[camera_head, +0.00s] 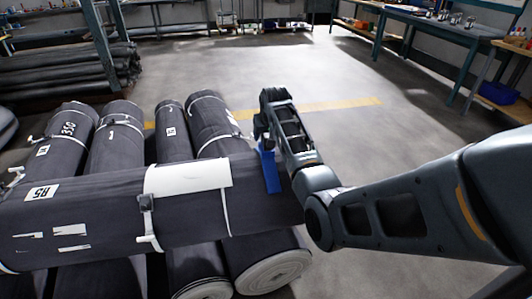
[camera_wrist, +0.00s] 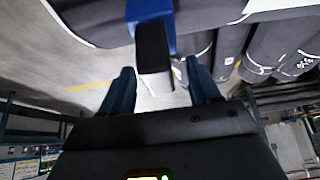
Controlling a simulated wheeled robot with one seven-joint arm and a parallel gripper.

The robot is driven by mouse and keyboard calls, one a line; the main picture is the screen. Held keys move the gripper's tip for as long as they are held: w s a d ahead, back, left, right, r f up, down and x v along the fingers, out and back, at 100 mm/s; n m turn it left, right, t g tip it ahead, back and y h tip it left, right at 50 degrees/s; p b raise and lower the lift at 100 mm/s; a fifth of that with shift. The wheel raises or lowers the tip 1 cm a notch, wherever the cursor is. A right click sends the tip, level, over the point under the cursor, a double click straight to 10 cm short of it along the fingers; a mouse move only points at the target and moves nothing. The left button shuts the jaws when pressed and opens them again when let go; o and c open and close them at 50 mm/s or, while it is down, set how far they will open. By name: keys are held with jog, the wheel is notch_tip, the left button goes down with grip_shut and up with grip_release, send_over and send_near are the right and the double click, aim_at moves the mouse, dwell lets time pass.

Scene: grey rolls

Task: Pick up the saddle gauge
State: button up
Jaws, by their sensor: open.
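The saddle gauge (camera_head: 270,171) is a blue piece straddling the right end of the top roll in the head view. In the wrist view its blue part (camera_wrist: 150,11) is at the top, with a black block and pale end face (camera_wrist: 155,62) reaching down between my fingers. My gripper (camera_wrist: 162,82) is open, one finger on each side of that block. The left finger is close to it; I cannot tell whether they touch.
The top roll (camera_head: 105,218) lies across several grey rolls (camera_head: 205,122) strapped with white bands. Workbenches (camera_head: 425,22) line the back right. The floor (camera_head: 345,85) behind my gripper is clear, with a yellow line.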

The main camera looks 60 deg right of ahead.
jog(key=shift+x, duration=1.25)
jog(key=shift+c, duration=0.3)
grip_shut()
